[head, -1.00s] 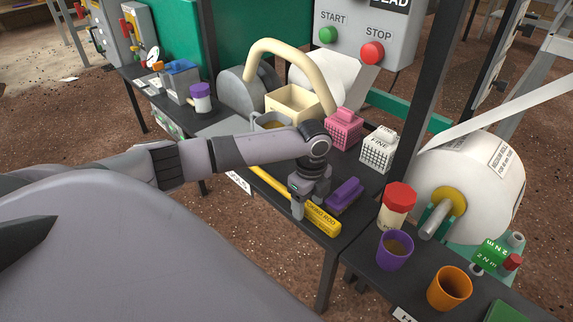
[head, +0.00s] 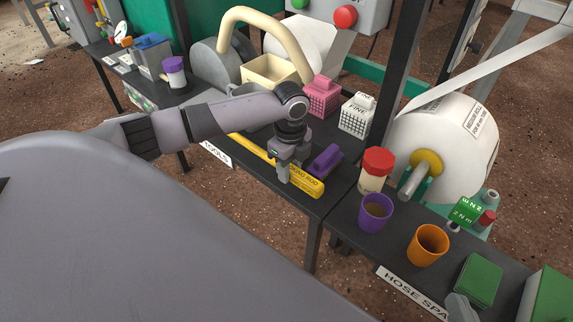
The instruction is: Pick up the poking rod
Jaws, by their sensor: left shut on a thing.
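The poking rod (head: 306,182) is long and yellow, with a thick lettered handle at its right end. It lies along the front edge of the dark tool table in the head view. My left gripper (head: 284,175) points down over the rod just left of the handle lettering and is shut on it. The fingers hide a short part of the rod, and my forearm passes over the table behind it. I cannot tell whether the rod touches the tabletop or is slightly raised.
A purple block (head: 325,160) lies close beside the rod handle. Pink (head: 321,97) and white (head: 357,115) boxes stand behind. A red-lidded jar (head: 375,170), a purple cup (head: 375,213) and an orange cup (head: 427,245) stand to the right. A dark post (head: 396,85) rises between the tables.

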